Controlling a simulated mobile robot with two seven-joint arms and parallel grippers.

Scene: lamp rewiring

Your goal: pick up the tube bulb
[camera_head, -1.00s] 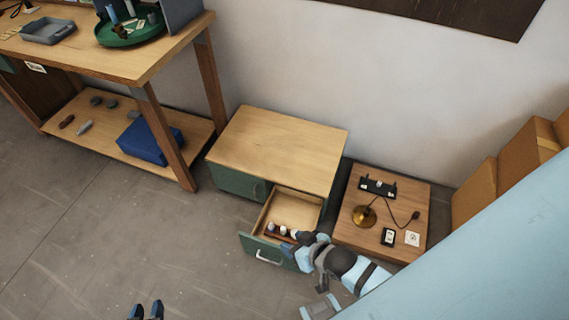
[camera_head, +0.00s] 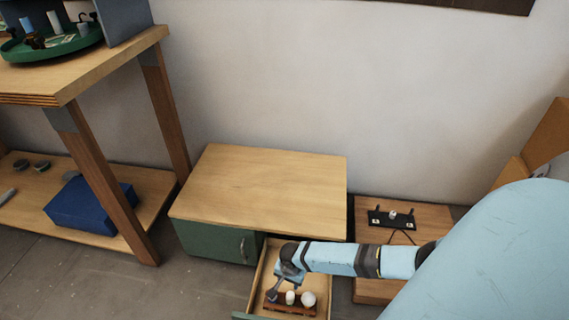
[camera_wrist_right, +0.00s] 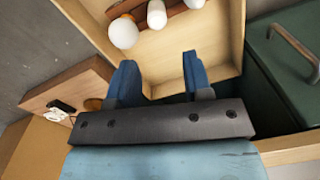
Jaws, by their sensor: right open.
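My right gripper (camera_head: 277,288) is over the open drawer. In the right wrist view its two blue fingers (camera_wrist_right: 160,76) are apart, with nothing between them. A dark brown rack (camera_head: 293,309) in the drawer holds white bulbs. A round bulb (camera_head: 308,299) stands at the right end, and it also shows in the right wrist view (camera_wrist_right: 124,33). A narrower white bulb (camera_head: 290,297) is beside it; it looks longish in the right wrist view (camera_wrist_right: 156,14). A third is partly cut off there. I cannot tell for certain which is the tube bulb. My left gripper is out of view.
The drawer (camera_wrist_right: 225,30) has raised wooden walls around the rack. The cabinet top (camera_head: 265,190) is bare. A low wooden board (camera_head: 428,216) with a black fixture (camera_head: 391,218) stands to the right. A workbench (camera_head: 95,65) with a green tray (camera_head: 50,46) is at left.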

